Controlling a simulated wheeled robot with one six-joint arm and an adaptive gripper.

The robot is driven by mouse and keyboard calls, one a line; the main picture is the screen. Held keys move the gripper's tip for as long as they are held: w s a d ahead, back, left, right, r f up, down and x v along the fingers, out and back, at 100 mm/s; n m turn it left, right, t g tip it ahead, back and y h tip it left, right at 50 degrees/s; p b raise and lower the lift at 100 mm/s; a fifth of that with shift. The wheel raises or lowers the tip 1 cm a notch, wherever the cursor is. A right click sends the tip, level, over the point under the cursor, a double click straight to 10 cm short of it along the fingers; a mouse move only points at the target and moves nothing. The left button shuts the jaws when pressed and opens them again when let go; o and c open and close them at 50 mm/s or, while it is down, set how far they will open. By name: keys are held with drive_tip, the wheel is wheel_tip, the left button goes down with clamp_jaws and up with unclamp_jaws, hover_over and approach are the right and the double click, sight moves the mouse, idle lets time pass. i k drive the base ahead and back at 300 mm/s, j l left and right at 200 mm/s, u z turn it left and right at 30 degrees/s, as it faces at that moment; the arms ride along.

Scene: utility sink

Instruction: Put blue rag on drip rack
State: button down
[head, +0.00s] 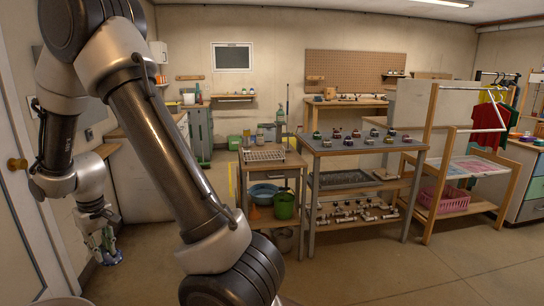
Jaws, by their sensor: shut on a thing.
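My gripper (106,246) hangs low at the left, pointing down beside the door and the wooden counter. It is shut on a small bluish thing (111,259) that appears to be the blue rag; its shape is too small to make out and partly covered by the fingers. The drip rack (263,156), a pale wire rack, lies on top of the small wooden stand right of the middle. No rag shows on it. My gripper is well apart from the rack, to its left and lower, and my own arm fills the space between them in the picture.
The stand (242,190) holds a blue basin (262,193) and a green bucket (284,205) below. Bottles (267,134) stand behind the rack. A grey-topped table (350,147) with several small items adjoins on the right. Open floor (370,275) lies in front.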

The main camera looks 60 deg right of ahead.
sight(264, 155)
drive_tip(key=i+l+z, duration=0.1)
drive_tip(key=z, duration=0.4)
drive_tip(key=i+l+z, duration=0.15)
drive_tip(key=z, duration=0.3)
drive_tip(key=i+z, duration=0.2)
drive_tip(key=z, duration=0.3)
drive_tip(key=i+z, duration=0.15)
drive_tip(key=z, duration=0.35)
drive_tip(key=i+j+z, duration=0.25)
drive_tip(key=i, duration=0.25)
drive_tip(key=i+j+z, duration=0.3)
drive_tip(key=i+j, duration=0.1)
drive_tip(key=i, duration=0.1)
